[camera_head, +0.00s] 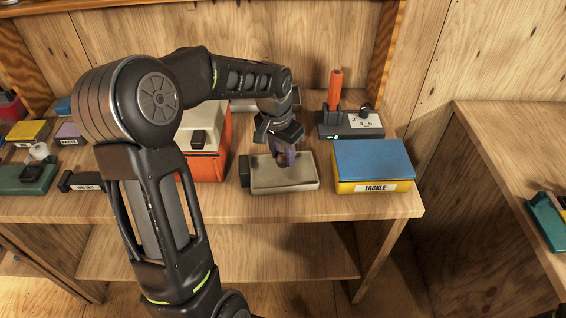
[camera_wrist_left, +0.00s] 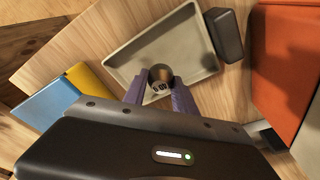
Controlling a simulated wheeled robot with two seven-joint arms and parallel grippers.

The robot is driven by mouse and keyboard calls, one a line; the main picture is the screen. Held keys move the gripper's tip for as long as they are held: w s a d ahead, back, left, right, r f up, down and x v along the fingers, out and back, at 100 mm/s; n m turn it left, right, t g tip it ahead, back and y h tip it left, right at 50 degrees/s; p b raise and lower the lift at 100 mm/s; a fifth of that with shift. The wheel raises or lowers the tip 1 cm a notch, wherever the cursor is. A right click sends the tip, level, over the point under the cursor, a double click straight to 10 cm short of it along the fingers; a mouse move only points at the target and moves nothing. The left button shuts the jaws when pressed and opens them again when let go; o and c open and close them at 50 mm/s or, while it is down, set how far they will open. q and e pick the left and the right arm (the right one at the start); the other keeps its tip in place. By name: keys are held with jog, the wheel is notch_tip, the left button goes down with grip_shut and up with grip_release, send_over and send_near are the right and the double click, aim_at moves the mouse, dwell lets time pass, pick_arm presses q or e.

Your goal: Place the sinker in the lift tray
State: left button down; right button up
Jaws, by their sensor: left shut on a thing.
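The lift tray (camera_head: 290,188), a shallow beige tray with a dark block at its left end, lies near the table's front edge. It fills the upper middle of the left wrist view (camera_wrist_left: 185,35). My left gripper (camera_head: 286,160) points down over the tray. Its purple fingers, also seen in the left wrist view (camera_wrist_left: 160,92), are shut on the sinker (camera_wrist_left: 160,75), a small round grey-brown weight with a pale marked face. The sinker appears over or inside the tray; whether it touches the floor I cannot tell. The fingers mostly hide it in the head view. My right gripper is out of view.
A yellow box marked TACKLE with a blue lid (camera_head: 373,160) stands just right of the tray. An orange box (camera_head: 207,165) stands to its left. Behind are a dark scale-like device (camera_head: 352,125) and an orange upright handle (camera_head: 335,88).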

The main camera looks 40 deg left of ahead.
aim_at(283, 164)
pick_arm(q)
jog(key=shift+f, duration=1.85)
jog(key=shift+f, duration=0.2)
jog(key=c, duration=1)
grip_release()
jog(key=shift+r, duration=0.15)
notch_tip(283, 164, up, 12)
jog(key=s, duration=0.2)
